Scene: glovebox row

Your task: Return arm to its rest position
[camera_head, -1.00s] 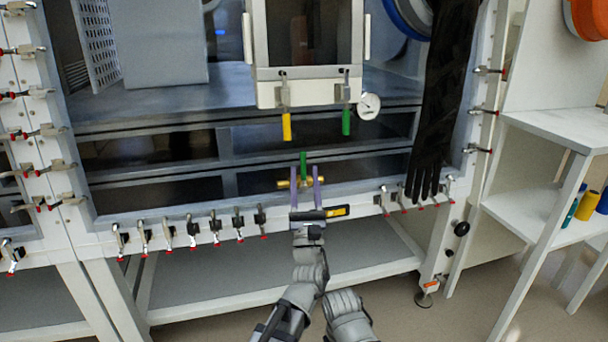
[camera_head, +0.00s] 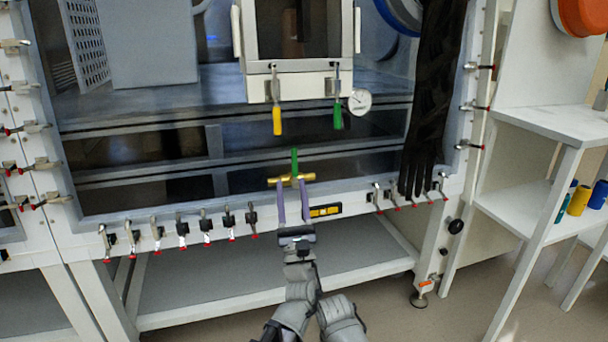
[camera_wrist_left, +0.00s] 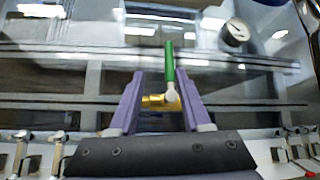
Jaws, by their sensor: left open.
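My left gripper (camera_head: 293,205) is in the lower middle of the head view, its two purple fingers spread and pointing at the glovebox front. Just beyond the fingertips is a brass valve (camera_head: 291,180) with an upright green handle (camera_head: 294,161). In the left wrist view the green handle (camera_wrist_left: 170,65) and part of the brass body (camera_wrist_left: 162,100) show between the open fingers (camera_wrist_left: 160,105). Nothing is seen held. In the head view a second grey arm link of mine shows at the bottom, but my right gripper cannot be made out.
Yellow (camera_head: 277,120) and green (camera_head: 338,115) handles hang below the glovebox door, beside a gauge (camera_head: 360,101). A black glove (camera_head: 424,130) hangs at right. Toggle clamps (camera_head: 182,230) line the lower edge. A white shelf (camera_head: 555,125) stands at right.

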